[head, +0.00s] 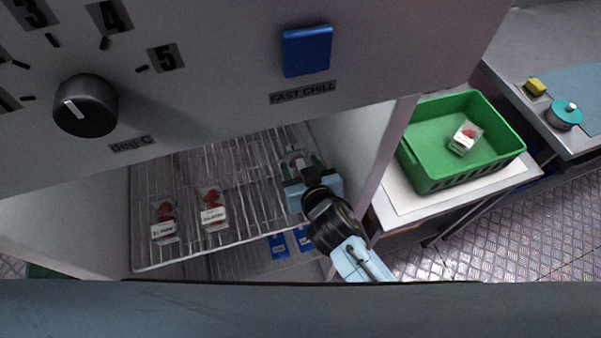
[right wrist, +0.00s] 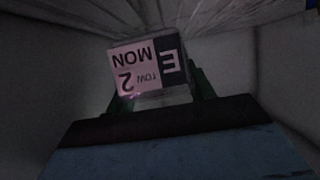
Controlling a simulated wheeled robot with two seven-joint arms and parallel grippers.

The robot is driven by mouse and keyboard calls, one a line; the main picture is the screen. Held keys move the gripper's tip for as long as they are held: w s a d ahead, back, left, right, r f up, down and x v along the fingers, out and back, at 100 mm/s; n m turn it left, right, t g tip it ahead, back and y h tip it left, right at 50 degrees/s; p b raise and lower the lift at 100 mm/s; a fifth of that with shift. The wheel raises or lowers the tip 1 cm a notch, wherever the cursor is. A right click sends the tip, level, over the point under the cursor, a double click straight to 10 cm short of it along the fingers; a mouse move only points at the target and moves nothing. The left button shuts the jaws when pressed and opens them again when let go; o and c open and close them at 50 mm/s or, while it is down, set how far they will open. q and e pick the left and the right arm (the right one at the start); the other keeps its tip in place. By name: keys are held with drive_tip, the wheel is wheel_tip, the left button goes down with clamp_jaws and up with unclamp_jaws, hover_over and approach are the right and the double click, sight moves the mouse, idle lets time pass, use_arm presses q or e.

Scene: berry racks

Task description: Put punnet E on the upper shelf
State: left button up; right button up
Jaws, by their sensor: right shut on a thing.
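Punnet E (right wrist: 146,66) shows in the right wrist view with its label reading E, MON, row 2, upside down. My right gripper (right wrist: 150,92) is shut on it. In the head view my right gripper (head: 305,178) reaches into the cabinet at the right end of the upper wire shelf (head: 250,205). Punnet E (head: 292,158) is partly hidden behind the gripper there. Whether it touches the shelf I cannot tell. My left gripper is not in view.
Two strawberry punnets stand on the upper shelf, one at the left (head: 164,220) and one in the middle (head: 212,208). Blue-labelled items (head: 278,246) lie below. The cabinet's right wall (head: 350,140) is close to my gripper. A green crate (head: 440,175) outside holds one punnet (head: 465,138).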

drive_tip(key=shift+f, duration=1.3)
drive_tip(key=shift+f+b, duration=0.15)
drive_tip(key=shift+b, duration=0.25)
drive_tip(key=o, duration=1)
drive_tip(key=shift+r, duration=0.25)
drive_tip(key=p+v, duration=0.1)
drive_tip(key=v, duration=1.1)
